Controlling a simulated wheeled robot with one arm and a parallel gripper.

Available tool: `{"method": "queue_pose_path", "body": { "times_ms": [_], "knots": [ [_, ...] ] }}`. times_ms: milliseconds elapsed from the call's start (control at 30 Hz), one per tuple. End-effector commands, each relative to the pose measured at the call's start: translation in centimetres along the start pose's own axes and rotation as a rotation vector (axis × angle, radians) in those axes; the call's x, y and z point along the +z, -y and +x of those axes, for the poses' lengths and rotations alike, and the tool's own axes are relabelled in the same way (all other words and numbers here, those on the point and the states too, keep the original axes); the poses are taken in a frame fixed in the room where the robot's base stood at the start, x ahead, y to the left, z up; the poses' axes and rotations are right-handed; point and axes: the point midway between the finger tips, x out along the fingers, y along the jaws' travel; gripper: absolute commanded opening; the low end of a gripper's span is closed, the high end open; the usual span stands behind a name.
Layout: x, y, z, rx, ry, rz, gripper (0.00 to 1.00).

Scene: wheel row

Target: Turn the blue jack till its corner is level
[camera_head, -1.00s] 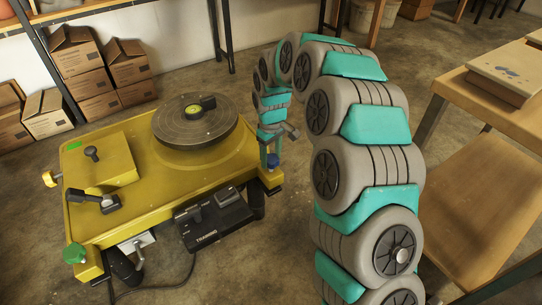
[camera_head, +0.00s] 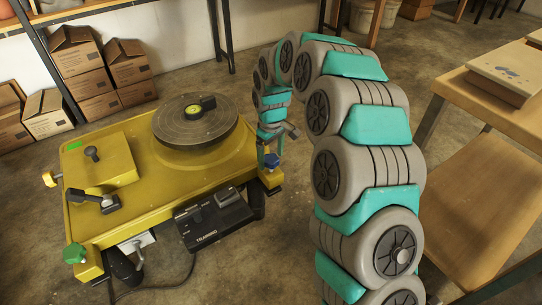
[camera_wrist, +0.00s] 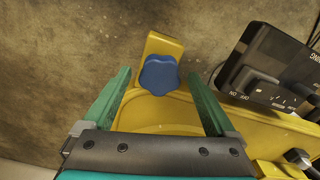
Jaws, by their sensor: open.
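The blue jack (camera_wrist: 159,75) is a lobed knob on a yellow bracket (camera_wrist: 160,47) at a corner of the yellow machine (camera_head: 160,165). In the head view the blue jack (camera_head: 271,160) shows at the machine's right corner, just below my gripper (camera_head: 270,150). In the wrist view my gripper (camera_wrist: 160,98) is open, its two green fingers to the left and right of the knob and apart from it. The round dark plate on the machine carries a level vial (camera_head: 194,111), too small to read.
A black control box (camera_head: 213,219) is fixed to the machine's front, close to the blue jack's corner. It also shows in the wrist view (camera_wrist: 278,60). A wooden bench (camera_head: 480,190) stands at right, cardboard boxes (camera_head: 85,65) at back left. Floor beyond the corner is clear.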

Motion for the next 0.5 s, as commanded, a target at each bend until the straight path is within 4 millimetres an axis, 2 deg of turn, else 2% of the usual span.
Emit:
{"method": "queue_pose_path", "body": {
  "times_ms": [167, 500],
  "knots": [
    [-0.1, -0.1, -1.7, 0.002, -0.004, 0.000, 0.91],
    [-0.1, -0.1, -7.0, 0.002, -0.004, 0.001, 0.91]
  ]
}}
